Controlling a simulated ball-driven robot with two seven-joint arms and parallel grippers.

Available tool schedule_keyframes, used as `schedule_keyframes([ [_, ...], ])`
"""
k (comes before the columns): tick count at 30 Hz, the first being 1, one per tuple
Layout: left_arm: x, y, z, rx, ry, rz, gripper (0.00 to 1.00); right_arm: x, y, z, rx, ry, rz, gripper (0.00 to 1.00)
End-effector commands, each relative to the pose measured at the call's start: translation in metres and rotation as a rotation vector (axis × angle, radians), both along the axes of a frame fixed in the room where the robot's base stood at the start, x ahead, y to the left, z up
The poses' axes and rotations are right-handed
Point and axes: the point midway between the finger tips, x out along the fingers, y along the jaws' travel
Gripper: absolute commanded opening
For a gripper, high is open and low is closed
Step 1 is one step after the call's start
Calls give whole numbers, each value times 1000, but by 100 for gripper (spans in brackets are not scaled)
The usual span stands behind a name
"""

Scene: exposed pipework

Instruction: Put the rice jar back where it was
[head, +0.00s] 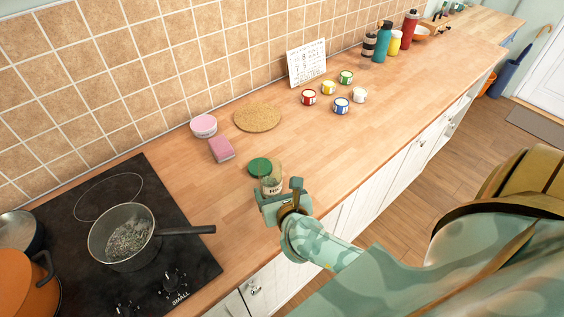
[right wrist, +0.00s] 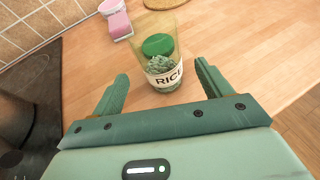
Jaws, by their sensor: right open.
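The rice jar (head: 272,184) is clear glass with a "RICE" label and stands upright on the wooden counter near its front edge. In the right wrist view the jar (right wrist: 165,80) shows pale contents low inside. A green lid (head: 260,167) shows at the jar's far side in the head view; whether it touches the jar I cannot tell. My right gripper (head: 281,189) is open at the near side of the jar. In the right wrist view the jar is framed between its spread fingers (right wrist: 162,72), with no clear contact. My left gripper is not in view.
A round cork mat (head: 258,118), a pink sponge (head: 221,149) and a pink-lidded tub (head: 204,125) lie behind the jar. A pan (head: 122,240) sits on the black hob to the left. Several small coloured tins stand to the right. Counter between is clear.

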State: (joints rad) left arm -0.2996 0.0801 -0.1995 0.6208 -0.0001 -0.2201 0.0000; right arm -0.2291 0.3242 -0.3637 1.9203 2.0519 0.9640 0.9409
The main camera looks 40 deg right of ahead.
Motion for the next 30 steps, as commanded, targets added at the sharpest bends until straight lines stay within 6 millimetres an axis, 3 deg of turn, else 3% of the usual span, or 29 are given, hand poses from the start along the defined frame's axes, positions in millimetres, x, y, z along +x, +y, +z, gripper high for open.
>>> schedule_keyframes([
  [3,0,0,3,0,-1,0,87,-24,8,10,1,2,0,77],
  [9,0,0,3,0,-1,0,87,-45,14,19,0,0,-1,77],
  [30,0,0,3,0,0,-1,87,-47,15,21,-1,-1,0,77],
])
